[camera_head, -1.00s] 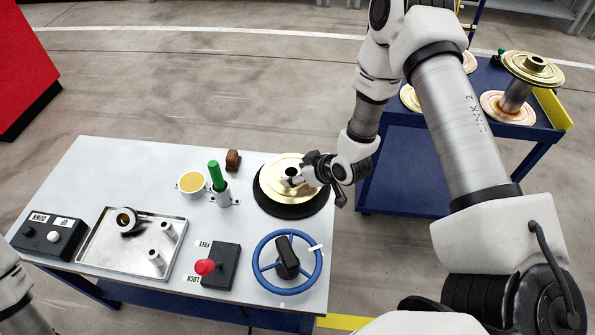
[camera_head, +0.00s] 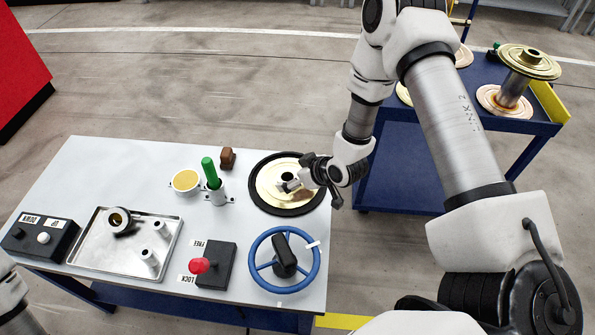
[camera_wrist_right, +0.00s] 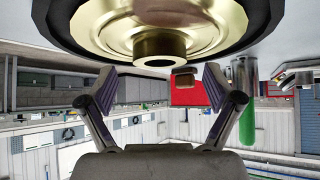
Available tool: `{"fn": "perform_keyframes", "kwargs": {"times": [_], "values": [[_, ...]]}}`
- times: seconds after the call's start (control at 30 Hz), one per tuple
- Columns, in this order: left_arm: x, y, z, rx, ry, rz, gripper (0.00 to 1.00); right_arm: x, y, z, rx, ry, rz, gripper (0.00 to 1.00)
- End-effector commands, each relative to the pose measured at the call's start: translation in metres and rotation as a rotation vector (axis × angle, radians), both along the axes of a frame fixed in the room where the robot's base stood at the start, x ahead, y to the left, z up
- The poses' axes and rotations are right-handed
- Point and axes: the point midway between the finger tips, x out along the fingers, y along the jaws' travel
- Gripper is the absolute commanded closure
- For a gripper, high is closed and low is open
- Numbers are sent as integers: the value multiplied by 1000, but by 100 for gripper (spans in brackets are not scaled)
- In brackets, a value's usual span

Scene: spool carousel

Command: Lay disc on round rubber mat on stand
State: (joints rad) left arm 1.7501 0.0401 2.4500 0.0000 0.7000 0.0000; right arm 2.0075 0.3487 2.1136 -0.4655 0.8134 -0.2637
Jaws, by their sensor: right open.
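The gold disc (camera_head: 268,192) lies flat on the black round mat (camera_head: 257,199), whose dark rim shows around it. The disc's raised hub also shows in the right wrist view (camera_wrist_right: 160,46), with the disc (camera_wrist_right: 110,22) and the mat's dark edge around it. My right gripper (camera_head: 290,185) is at the hub in the head view. In the right wrist view its fingers (camera_wrist_right: 160,88) are spread apart, with the hub just beyond the gap between them, not gripped. The stand under the mat is hidden. My left gripper is out of view.
A blue handwheel (camera_head: 262,265), a lever box (camera_head: 218,268), a green-handled tool (camera_head: 209,172), a yellow-topped cup (camera_head: 186,180) and a metal tray (camera_head: 100,262) share the grey table. A blue cart (camera_head: 405,170) with a spool (camera_head: 515,85) stands at the right.

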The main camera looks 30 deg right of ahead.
Motion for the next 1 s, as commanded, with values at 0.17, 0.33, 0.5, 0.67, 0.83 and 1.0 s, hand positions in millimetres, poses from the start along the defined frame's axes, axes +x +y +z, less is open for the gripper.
{"fn": "perform_keyframes", "kwargs": {"times": [0.17, 0.33, 0.5, 0.67, 0.83, 1.0], "values": [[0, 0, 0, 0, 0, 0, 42, -16, -7, 19, 4, -2, -6, 10], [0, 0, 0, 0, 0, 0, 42, -45, -18, 52, 9, -5, -10, 10], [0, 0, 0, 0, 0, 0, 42, -68, -26, 76, 6, -5, -9, 10], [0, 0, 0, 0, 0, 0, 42, -77, -28, 84, 3, -3, -1, 10], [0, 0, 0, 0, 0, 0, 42, -78, -28, 85, 1, -2, 1, 10], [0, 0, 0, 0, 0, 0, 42, -78, -28, 85, 1, -2, 1, 10]]}}
